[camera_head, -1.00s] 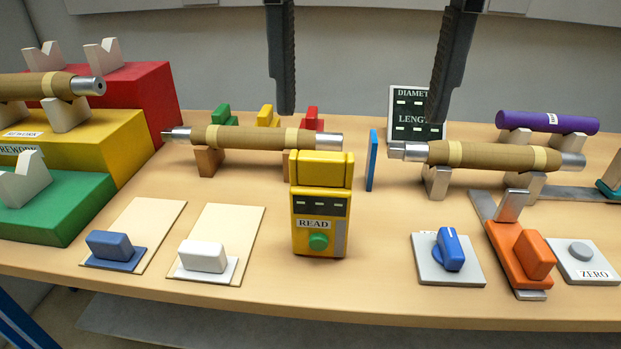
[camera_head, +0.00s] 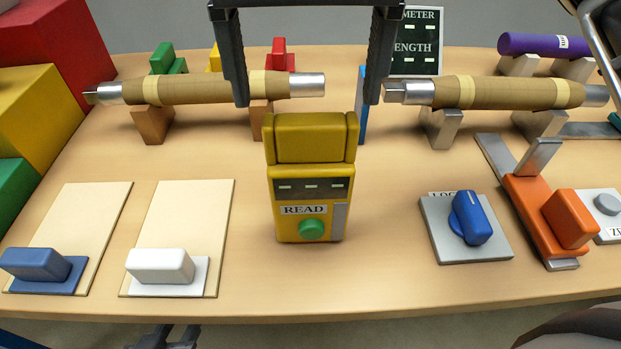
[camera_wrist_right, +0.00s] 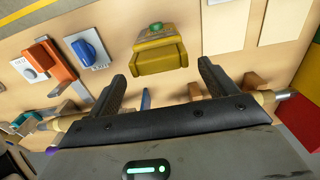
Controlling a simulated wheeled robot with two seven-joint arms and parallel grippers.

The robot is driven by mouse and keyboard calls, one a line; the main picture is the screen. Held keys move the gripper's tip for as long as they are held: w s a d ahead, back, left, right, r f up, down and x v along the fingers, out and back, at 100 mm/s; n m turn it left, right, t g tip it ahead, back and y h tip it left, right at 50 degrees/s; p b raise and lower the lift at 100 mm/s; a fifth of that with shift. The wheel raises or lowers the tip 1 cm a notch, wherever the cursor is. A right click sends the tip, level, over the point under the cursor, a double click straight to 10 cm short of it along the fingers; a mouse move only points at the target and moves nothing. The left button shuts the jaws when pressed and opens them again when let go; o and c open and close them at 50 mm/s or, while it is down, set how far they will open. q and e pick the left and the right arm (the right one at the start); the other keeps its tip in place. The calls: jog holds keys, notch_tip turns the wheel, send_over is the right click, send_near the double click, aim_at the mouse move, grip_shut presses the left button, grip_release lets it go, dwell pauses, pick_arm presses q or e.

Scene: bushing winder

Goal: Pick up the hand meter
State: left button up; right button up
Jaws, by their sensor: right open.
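The hand meter (camera_head: 311,190) is a yellow upright box with a thick top part, dark display strip, READ label and green button. It stands on the table near the front middle. My right gripper (camera_head: 306,102) is open and empty. Its two dark fingers point down, one to each side of the meter's top in the head view, above and behind it, apart from it. In the right wrist view the meter (camera_wrist_right: 160,52) shows beyond the fingertips, centred between them, with nothing in the jaws (camera_wrist_right: 162,72).
A brown bushing (camera_head: 205,88) on wooden supports lies behind the meter, near my left-hand finger. Another bushing (camera_head: 500,93) rests at right. A thin blue plate (camera_head: 362,115) stands close behind the meter. A blue-knob pad (camera_head: 465,250) is at right. Table around the meter's front is clear.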

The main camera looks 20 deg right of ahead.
aim_at(311, 119)
jog(key=shift+w+d+f, duration=0.1)
jog(key=shift+f, duration=1.4)
jog(key=shift+d+f, duration=0.1)
jog(key=shift+f, duration=1.4)
jog(key=shift+r, duration=0.1)
jog(key=c, duration=1.6)
